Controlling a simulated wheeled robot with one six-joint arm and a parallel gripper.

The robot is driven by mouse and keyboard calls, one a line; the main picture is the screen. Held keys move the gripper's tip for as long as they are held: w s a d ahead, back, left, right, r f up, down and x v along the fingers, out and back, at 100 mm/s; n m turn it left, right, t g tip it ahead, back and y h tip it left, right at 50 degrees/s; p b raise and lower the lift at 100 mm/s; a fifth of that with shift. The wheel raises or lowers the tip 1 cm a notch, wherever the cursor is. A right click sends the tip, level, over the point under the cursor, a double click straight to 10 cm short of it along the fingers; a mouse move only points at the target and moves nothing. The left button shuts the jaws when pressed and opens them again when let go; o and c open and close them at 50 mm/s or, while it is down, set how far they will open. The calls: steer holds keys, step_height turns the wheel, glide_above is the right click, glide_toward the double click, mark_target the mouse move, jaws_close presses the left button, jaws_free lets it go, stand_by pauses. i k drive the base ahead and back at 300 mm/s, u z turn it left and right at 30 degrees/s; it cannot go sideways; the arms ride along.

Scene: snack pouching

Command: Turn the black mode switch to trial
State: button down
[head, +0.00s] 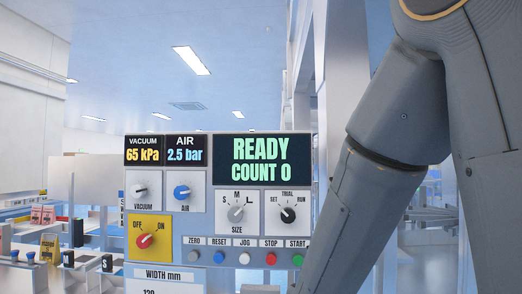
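The black mode switch (288,214) is a round knob on a white plate at the right of the control panel. Its plate is marked SET at left, TRIAL at top and RUN at right. Its pale pointer mark is small and seems to lean to the upper left, toward SET, but I cannot be certain. My grey arm crosses the right side of the head view, just right of the switch plate. My gripper is outside the picture, so its state and what it may hold are hidden.
The panel (206,215) also has a grey size knob (236,214), vacuum knob (140,190), blue air knob (182,192), red off/on knob (145,241) and several push buttons below. The display (261,160) reads READY, COUNT 0. A cluttered bench lies at left.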

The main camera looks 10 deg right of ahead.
mark_target(288, 214)
steer(key=u, duration=2)
steer(key=k, duration=1.25)
steer(key=z, duration=1.45)
steer(key=i, duration=0.5)
steer(key=u, duration=0.05)
